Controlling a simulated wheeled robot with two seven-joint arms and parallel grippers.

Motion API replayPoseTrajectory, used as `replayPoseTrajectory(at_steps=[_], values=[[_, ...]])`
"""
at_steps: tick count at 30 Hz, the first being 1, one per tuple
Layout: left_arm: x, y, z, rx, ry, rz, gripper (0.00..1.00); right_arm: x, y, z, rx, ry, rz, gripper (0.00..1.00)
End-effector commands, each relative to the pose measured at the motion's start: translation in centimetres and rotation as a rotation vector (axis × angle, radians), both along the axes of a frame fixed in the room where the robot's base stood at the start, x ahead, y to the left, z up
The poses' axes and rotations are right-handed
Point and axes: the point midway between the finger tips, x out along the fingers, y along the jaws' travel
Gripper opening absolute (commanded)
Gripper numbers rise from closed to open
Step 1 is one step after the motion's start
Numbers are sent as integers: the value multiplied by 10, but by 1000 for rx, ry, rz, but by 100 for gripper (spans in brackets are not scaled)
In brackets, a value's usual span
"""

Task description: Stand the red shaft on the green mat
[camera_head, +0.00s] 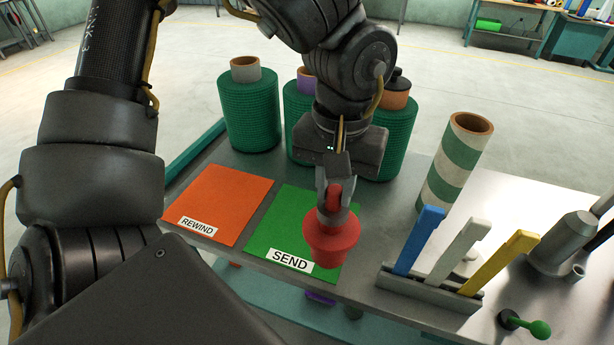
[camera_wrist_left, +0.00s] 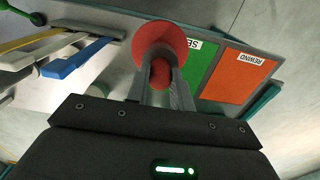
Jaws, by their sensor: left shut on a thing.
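My left gripper (camera_head: 335,199) is shut on the red shaft (camera_head: 328,240), gripping its narrow upper part. The shaft's wide red disc and lower end hang below the fingers. In the head view it overlaps the right front part of the green mat (camera_head: 271,215), labelled SEND; whether it touches the mat I cannot tell. The left wrist view shows the red disc (camera_wrist_left: 160,45) beyond the fingers, beside the green mat (camera_wrist_left: 203,70). My right gripper does not show.
An orange mat (camera_head: 221,197) labelled REWIND lies left of the green one. Green net rolls (camera_head: 248,112) stand behind. A striped tube (camera_head: 455,160) and a rack (camera_head: 430,287) with blue, white and yellow tools stand right. The table's front edge is close.

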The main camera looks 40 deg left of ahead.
Motion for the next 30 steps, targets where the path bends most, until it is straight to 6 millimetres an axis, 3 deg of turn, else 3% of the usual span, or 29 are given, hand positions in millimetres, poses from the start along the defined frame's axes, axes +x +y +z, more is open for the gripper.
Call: replayPoseTrajectory(at_steps=[11,24,30], values=[[5,8,-3,1,0,13,0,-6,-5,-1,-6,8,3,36],[59,71,-39,2,0,15,0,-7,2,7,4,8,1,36],[74,88,-71,1,-1,11,0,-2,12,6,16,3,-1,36]])
